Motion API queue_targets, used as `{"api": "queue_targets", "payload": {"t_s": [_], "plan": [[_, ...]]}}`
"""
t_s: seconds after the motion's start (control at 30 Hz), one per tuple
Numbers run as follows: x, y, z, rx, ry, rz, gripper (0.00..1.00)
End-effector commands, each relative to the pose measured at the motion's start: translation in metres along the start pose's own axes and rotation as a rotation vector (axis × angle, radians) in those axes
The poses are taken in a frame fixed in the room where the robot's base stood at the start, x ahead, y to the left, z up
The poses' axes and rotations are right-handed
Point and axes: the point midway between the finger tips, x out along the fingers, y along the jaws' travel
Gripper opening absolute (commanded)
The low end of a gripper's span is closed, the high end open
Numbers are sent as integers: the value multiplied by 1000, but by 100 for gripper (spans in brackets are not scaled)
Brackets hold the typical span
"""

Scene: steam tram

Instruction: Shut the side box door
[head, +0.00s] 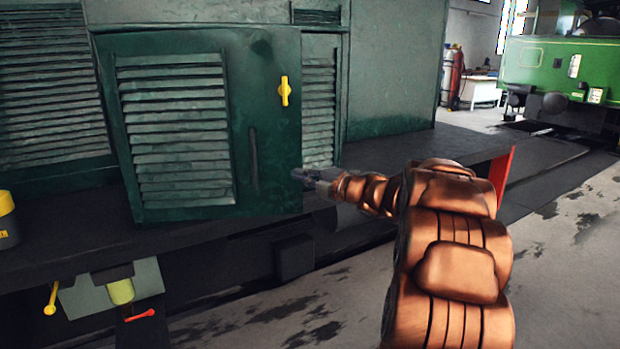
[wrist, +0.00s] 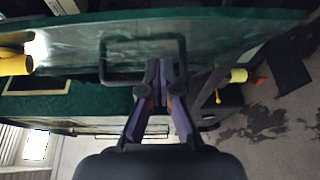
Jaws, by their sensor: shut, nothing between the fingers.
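The side box door (head: 270,130) is a dark green louvred panel, standing ajar and swung outward from the green housing. It has a yellow latch (head: 284,91) and a dark vertical bar handle (head: 254,160). My gripper (head: 306,178) is shut and empty at the door's lower right edge. In the wrist view, my closed fingertips (wrist: 160,68) overlap the bar handle (wrist: 106,62); I cannot tell whether they touch it. The yellow latch also shows in the wrist view (wrist: 15,66).
A dark running board (head: 75,228) runs below the door, with a yellow-topped container (head: 7,220) at left. A yellow lever (head: 51,299) and a red lever (head: 139,315) hang below. A red post (head: 502,175) stands right of my arm. The floor at lower right is open.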

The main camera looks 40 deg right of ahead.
Motion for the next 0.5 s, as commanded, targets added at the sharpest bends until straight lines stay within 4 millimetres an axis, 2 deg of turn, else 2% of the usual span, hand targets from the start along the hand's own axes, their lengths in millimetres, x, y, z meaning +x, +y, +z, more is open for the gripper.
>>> {"api": "queue_targets", "payload": {"t_s": [0.2, 0.5], "plan": [[14, 0, 14, 3, 0, 0, 0], [20, 0, 21, 1, -1, 1, 0]]}}
